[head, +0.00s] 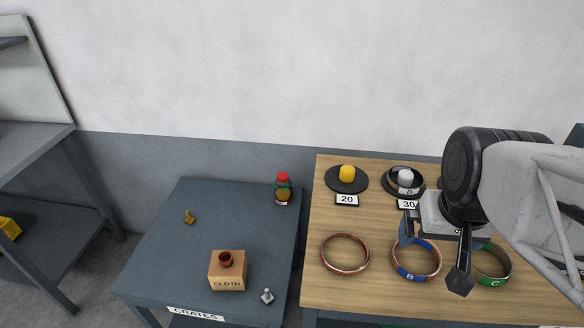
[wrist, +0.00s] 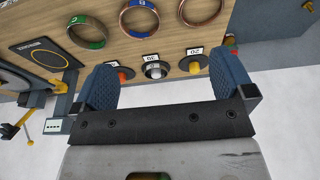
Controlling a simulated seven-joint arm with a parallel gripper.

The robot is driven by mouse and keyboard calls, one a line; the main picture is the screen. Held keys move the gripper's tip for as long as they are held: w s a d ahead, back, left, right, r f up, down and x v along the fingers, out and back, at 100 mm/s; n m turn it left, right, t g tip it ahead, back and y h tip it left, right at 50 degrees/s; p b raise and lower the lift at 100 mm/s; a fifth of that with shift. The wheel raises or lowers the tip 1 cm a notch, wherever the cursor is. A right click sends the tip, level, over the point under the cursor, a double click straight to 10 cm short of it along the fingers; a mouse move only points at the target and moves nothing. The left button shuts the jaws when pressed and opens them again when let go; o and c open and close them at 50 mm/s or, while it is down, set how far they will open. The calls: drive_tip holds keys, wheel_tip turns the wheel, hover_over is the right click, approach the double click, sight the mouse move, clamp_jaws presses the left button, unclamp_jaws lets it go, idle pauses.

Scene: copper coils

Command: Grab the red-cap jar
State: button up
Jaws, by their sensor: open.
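The red-cap jar (head: 283,188) stands upright at the back right corner of the grey table, with a red lid and a dark, yellowish body. My gripper (head: 432,262) is over the wooden table to the right, well away from the jar and above the coils. In the wrist view my gripper (wrist: 165,85) has its two blue pads wide apart with nothing held between them.
The grey table (head: 165,270) also holds a cloth box (head: 228,272), a small brass piece (head: 189,217) and a small metal piece (head: 267,296). The wooden table (head: 330,290) carries copper coils (head: 345,254) and weights on dark discs (head: 347,180). A wall stands behind.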

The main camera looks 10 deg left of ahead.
drive_tip(key=w+a+f+n+t, duration=0.1)
drive_tip(key=w+a+f, duration=0.15)
drive_tip(key=w, duration=0.75)
drive_tip(key=w+a+f+t, duration=0.1)
drive_tip(key=w+a+t, duration=0.15)
drive_tip(key=w, duration=0.75)
drive_tip(key=n+t+y, duration=0.2)
drive_tip(key=t+y, duration=0.1)
drive_tip(key=t, duration=0.1)
hover_over(284, 181)
drive_tip(key=s+d, duration=0.9)
drive_tip(key=d, duration=0.1)
wheel_tip(284, 181, down, 20)
drive_tip(key=w+a+f+t, duration=0.1)
drive_tip(key=a+f, duration=0.2)
drive_tip(key=f, duration=0.2)
drive_tip(key=w+a+f, duration=0.2)
drive_tip(key=a+f, duration=0.1)
drive_tip(key=f, duration=0.2)
drive_tip(key=w+a+f+t, duration=0.1)
drive_tip(key=a+f, duration=0.1)
drive_tip(key=f, duration=0.3)
drive_tip(key=shift+w+a+f+t+y, duration=0.15)
drive_tip(key=shift+w+a+t+y, duration=0.15)
drive_tip(key=shift+a+t+y, duration=0.1)
drive_tip(key=shift+x, duration=1.3)
drive_tip(key=shift+w, duration=0.1)
drive_tip(key=shift+x, duration=2.5)
